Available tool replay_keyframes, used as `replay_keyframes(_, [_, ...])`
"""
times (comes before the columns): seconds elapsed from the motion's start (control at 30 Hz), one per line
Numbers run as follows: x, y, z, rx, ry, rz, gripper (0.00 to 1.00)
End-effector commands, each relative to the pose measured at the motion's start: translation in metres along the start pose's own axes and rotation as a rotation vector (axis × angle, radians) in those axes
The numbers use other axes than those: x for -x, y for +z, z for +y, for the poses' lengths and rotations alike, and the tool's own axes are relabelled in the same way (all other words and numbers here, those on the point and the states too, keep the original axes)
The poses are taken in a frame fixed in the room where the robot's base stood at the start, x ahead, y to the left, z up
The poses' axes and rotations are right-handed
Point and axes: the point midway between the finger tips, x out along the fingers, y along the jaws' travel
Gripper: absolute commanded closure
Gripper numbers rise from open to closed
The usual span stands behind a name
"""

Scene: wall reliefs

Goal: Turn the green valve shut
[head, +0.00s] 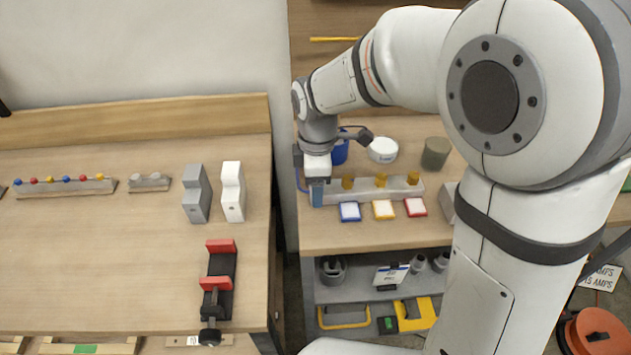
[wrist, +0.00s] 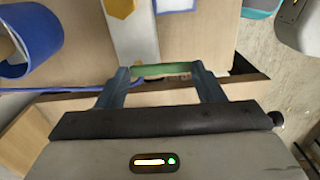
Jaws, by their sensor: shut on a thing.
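In the wrist view, a green bar (wrist: 165,70), which looks like the green valve's handle, spans the space between my two fingertips. My gripper (wrist: 163,78) is shut on it, with one finger at each end. In the head view, my gripper (head: 317,192) points down at the left end of a grey block (head: 398,192) with several yellow knobs. The green handle is hidden there behind my fingers. The valve's base and how far it is turned cannot be made out.
A blue mug (wrist: 30,40) stands close to my gripper. Blue, yellow and red-edged tiles (head: 383,210) lie in front of the block. A white round tub (head: 383,150) and a grey cup (head: 436,153) stand behind. A gap separates the left bench (head: 150,260).

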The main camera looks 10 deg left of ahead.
Motion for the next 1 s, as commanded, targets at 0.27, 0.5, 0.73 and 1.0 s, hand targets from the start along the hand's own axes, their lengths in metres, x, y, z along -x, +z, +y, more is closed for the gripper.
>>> replay_keyframes(0.27, [0.001, 0.0019, 0.001, 0.049, 0.003, -0.001, 0.61])
replay_keyframes(0.5, [0.0012, 0.0019, 0.0012, 0.054, 0.004, -0.001, 0.61])
replay_keyframes(0.73, [0.0011, 0.0017, 0.0011, 0.054, 0.004, -0.001, 0.32])
replay_keyframes(1.0, [0.0005, 0.0013, 0.0005, 0.053, 0.002, -0.001, 0.16])
